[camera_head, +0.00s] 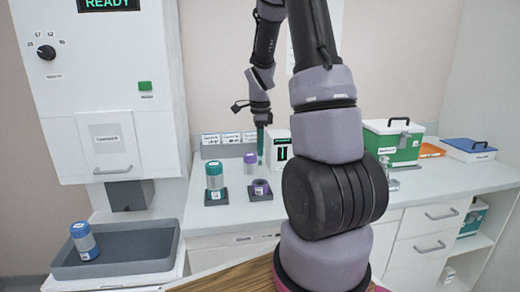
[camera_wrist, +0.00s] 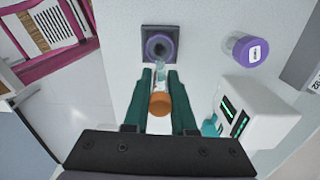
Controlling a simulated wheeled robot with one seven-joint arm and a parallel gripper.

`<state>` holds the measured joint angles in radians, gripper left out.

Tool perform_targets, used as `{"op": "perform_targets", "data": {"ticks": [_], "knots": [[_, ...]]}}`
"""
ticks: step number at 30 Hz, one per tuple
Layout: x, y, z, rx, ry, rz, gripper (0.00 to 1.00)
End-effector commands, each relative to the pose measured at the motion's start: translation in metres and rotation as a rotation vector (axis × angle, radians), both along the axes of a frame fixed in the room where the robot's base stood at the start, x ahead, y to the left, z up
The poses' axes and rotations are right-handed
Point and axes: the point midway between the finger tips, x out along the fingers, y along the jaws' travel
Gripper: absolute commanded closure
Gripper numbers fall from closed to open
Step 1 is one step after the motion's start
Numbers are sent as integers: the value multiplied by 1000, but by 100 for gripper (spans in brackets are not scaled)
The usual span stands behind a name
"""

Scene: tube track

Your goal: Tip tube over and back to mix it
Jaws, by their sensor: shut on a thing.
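A clear tube with an orange cap (camera_wrist: 160,104) is held between the green fingers of my gripper (camera_wrist: 160,80) in the wrist view. Its cap faces the wrist camera and its clear end points toward the purple round holder (camera_wrist: 159,46) on a dark square base. In the head view my gripper (camera_head: 261,143) points down above the counter, over the purple holder (camera_head: 261,187), with a visible gap between the fingertips and the holder. The tube is too small to make out in the head view.
A white device with a green display (camera_head: 278,150) stands close to the right of my gripper. A purple-lidded jar (camera_wrist: 251,51) and a teal jar (camera_head: 214,176) stand nearby. A grey tray (camera_head: 135,250) with another jar (camera_head: 84,241) is at left. A green box (camera_head: 393,142) is at right.

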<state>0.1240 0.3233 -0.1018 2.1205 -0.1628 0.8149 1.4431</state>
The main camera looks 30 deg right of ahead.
Motion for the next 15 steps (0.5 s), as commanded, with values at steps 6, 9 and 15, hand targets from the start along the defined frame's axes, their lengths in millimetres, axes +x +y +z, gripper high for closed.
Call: {"op": "perform_targets", "data": {"ticks": [6, 9, 15], "knots": [[1, 0, 33, -1, -4, 0, 100], [1, 0, 48, -1, -5, 0, 100], [1, 0, 78, -1, -5, -1, 100]]}}
